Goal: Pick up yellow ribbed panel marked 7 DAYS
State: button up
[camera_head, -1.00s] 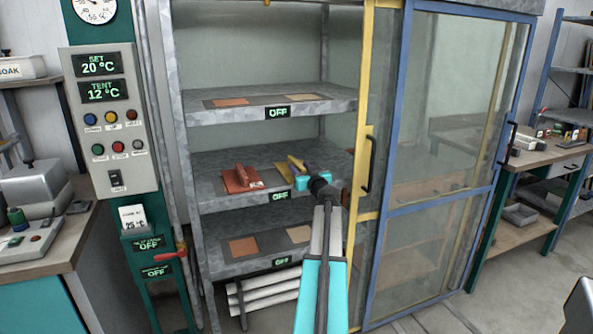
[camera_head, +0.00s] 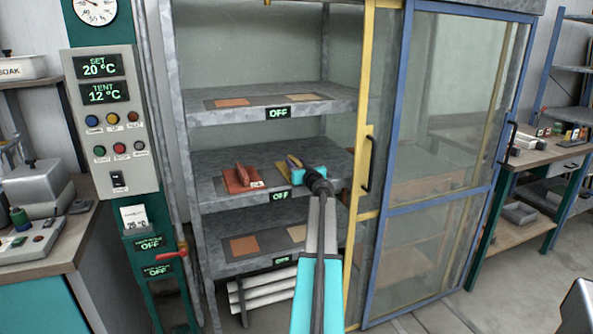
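A yellow panel (camera_head: 291,161) lies on the middle shelf of the open cabinet, right of a red ribbed panel (camera_head: 238,180) with a white label. Only a small part of the yellow panel shows; my arm and gripper cover the rest, and no 7 DAYS mark can be read. My gripper (camera_head: 296,174) is a teal block over the front of the yellow panel. Its fingertips are too small and hidden to tell whether they touch the panel or are open.
The upper shelf (camera_head: 338,105) is close above, and the lower shelf (camera_head: 270,262) has two coloured pads. A yellow-framed sliding door (camera_head: 359,210) bounds the opening on the right. A control post (camera_head: 112,140) stands on the left. White rolls (camera_head: 262,292) lie below.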

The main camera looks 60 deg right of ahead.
aim_at(297, 161)
grip_shut()
jog(key=shift+r, duration=0.1)
dwell(0.4)
jog(key=shift+r, duration=1.6)
jog(key=shift+s+a+r, duration=0.15)
jog(key=shift+a, duration=0.05)
jog(key=s+a+r+b, duration=0.1)
jog(key=s+a+b, duration=0.1)
jog(key=s+a, duration=0.7)
jog(key=a, duration=0.3)
jog(key=shift+a+r, duration=0.2)
jog(key=shift+a, duration=0.1)
